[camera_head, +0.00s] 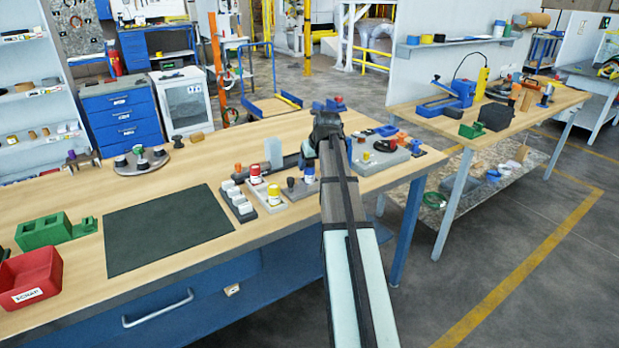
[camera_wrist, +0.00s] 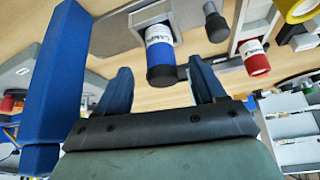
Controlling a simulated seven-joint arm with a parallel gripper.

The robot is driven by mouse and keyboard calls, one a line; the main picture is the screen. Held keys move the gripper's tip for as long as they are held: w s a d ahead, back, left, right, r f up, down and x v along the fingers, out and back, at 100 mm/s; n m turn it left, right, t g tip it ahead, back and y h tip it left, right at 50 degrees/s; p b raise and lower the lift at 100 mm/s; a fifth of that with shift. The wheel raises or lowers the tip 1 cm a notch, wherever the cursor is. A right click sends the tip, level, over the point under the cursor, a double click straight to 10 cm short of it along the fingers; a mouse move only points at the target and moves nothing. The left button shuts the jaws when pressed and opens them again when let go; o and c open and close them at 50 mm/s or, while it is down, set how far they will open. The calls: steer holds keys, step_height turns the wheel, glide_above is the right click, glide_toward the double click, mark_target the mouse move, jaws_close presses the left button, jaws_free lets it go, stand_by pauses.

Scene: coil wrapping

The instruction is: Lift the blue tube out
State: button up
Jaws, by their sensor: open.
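The blue tube (camera_head: 309,174) has a white label and stands upright among the small parts on the workbench, just left of my arm. In the wrist view the blue tube (camera_wrist: 162,57) shows its label, with a grey holder piece (camera_wrist: 143,17) beside it. My gripper (camera_wrist: 162,80) is open, with its two dark blue fingers spread wide. The tube appears in the gap between the fingers in the wrist view, and nothing is seen gripped. I cannot tell whether either finger touches it.
A red labelled tube (camera_wrist: 256,58) and a dark knobbed plug (camera_wrist: 215,24) stand close by. A large blue block (camera_wrist: 52,85) fills the left of the wrist view. A dark mat (camera_head: 168,228), green block (camera_head: 43,231) and red bin (camera_head: 31,278) lie to the left.

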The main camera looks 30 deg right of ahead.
steer(key=shift+x, duration=2.75)
steer(key=shift+a, duration=0.1)
steer(key=shift+c, duration=0.3)
steer(key=shift+s, duration=0.1)
steer(key=c, duration=1)
steer(key=shift+c, duration=0.2)
steer(key=shift+r, duration=0.15)
step_height(320, 180, up, 10)
steer(key=shift+f, duration=0.1)
